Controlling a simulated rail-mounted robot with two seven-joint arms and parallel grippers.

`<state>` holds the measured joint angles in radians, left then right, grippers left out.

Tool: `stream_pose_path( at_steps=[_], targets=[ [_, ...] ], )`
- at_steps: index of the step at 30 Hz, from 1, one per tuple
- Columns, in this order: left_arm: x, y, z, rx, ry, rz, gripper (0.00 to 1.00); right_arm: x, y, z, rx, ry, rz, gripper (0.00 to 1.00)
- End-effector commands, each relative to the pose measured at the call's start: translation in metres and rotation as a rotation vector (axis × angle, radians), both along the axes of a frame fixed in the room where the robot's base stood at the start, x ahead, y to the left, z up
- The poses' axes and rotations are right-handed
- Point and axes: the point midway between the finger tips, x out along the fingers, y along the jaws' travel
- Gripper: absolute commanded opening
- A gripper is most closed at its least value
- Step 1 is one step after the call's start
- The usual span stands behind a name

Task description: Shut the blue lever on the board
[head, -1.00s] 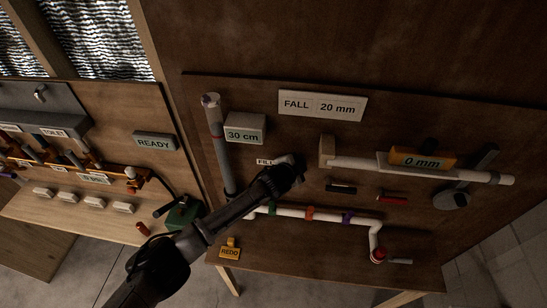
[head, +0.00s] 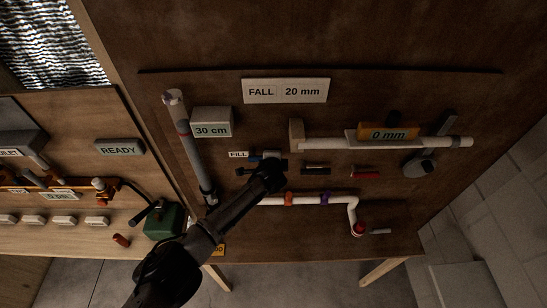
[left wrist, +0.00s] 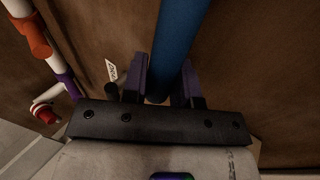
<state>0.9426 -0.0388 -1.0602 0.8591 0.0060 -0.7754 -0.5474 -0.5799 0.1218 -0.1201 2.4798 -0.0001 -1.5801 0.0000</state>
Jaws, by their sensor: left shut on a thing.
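The blue lever (left wrist: 178,45) fills the upper middle of the left wrist view as a long round bar. My left gripper (left wrist: 162,88) is shut on it, with one dark finger on each side of the bar. In the head view my left gripper (head: 262,170) is at the board (head: 350,240), just right of the FILL label (head: 238,154). There the gripper hides most of the lever and its pivot, so its exact angle is unclear. My right gripper is not in view.
A white pipe (head: 325,199) with coloured bands and a red fitting (head: 359,229) runs low on the board. An upright clear tube (head: 187,145) stands left of the gripper. A white pipe (head: 345,144) with a 0 mm gauge (head: 389,133) is upper right.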

Motion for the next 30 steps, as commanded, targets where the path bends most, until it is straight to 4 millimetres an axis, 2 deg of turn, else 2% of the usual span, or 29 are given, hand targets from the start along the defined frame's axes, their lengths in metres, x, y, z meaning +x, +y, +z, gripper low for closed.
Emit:
stream_pose_path(
  at_steps=[13,14,21,30],
  targets=[
    [-0.0003,0.0017,-0.0032,0.016,0.002,0.002,0.0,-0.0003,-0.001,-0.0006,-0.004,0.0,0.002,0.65],
    [-0.0004,0.0018,-0.0033,0.016,0.002,0.002,0.3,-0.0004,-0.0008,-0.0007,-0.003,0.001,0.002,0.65],
    [-0.0003,0.0012,-0.0025,0.013,0.002,0.001,0.53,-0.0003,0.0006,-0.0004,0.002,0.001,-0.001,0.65],
    [-0.0012,0.0008,-0.0009,0.01,0.001,0.0,0.53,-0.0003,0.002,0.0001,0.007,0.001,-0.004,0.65]
  ],
)
